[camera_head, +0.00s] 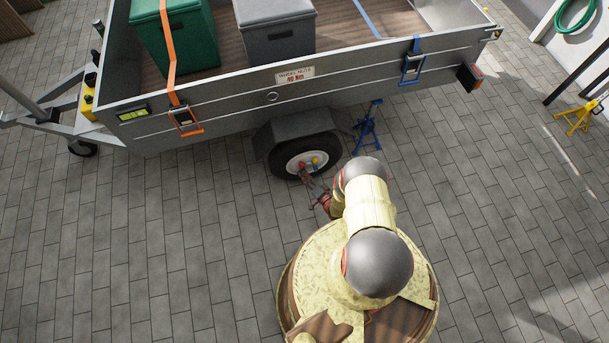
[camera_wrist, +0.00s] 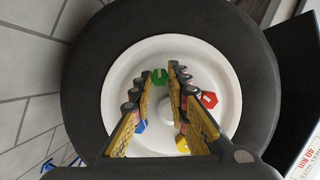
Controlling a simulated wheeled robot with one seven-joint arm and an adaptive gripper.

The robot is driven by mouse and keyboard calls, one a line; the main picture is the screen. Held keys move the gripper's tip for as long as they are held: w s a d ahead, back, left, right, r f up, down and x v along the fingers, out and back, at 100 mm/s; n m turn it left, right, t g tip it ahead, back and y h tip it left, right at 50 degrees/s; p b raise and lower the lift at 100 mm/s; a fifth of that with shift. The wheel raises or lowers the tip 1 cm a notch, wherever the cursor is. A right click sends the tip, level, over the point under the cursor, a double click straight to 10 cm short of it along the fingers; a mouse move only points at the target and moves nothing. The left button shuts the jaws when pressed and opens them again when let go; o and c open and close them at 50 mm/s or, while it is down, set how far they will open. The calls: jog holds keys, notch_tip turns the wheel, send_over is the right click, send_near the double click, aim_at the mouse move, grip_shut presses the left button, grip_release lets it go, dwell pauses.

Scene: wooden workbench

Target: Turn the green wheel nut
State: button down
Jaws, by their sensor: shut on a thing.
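The green wheel nut (camera_wrist: 158,77) sits on the white wheel rim (camera_wrist: 213,75) in the wrist view, between the fingertips of my gripper (camera_wrist: 161,72). The two yellow-and-black fingers reach in from below and are shut on it; they hide parts of the rim. A red nut (camera_wrist: 208,99), a blue nut (camera_wrist: 140,127) and a yellow nut (camera_wrist: 183,144) also show on the rim. In the head view my gripper (camera_head: 308,178) is at the trailer's wheel (camera_head: 276,162), and the green nut cannot be made out there.
The grey trailer (camera_head: 230,106) carries a green box (camera_head: 190,35) and a grey box (camera_head: 275,35). A blue stand (camera_head: 367,130) stands close to the right of the wheel. A yellow stand (camera_head: 580,117) is far right. The paved floor (camera_head: 130,240) at left is clear.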

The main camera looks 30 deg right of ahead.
jog(key=shift+f+m+t+y, duration=0.15)
jog(key=shift+m+t+y, duration=0.15)
jog(key=shift+m, duration=0.5)
jog(key=shift+d, duration=0.1)
jog(key=c, duration=1.7)
grip_release()
jog(key=shift+s, duration=0.1)
jog(key=shift+s+d+r, duration=0.1)
jog(key=shift+s+r, duration=0.05)
jog(key=shift+s, duration=1.05)
jog(key=shift+s+d+r, duration=0.1)
jog(key=shift+s+r, duration=0.1)
jog(key=shift+s, duration=1)
jog(key=shift+s+d+r, duration=0.1)
jog(key=shift+s+r, duration=0.05)
jog(key=shift+s, duration=1.05)
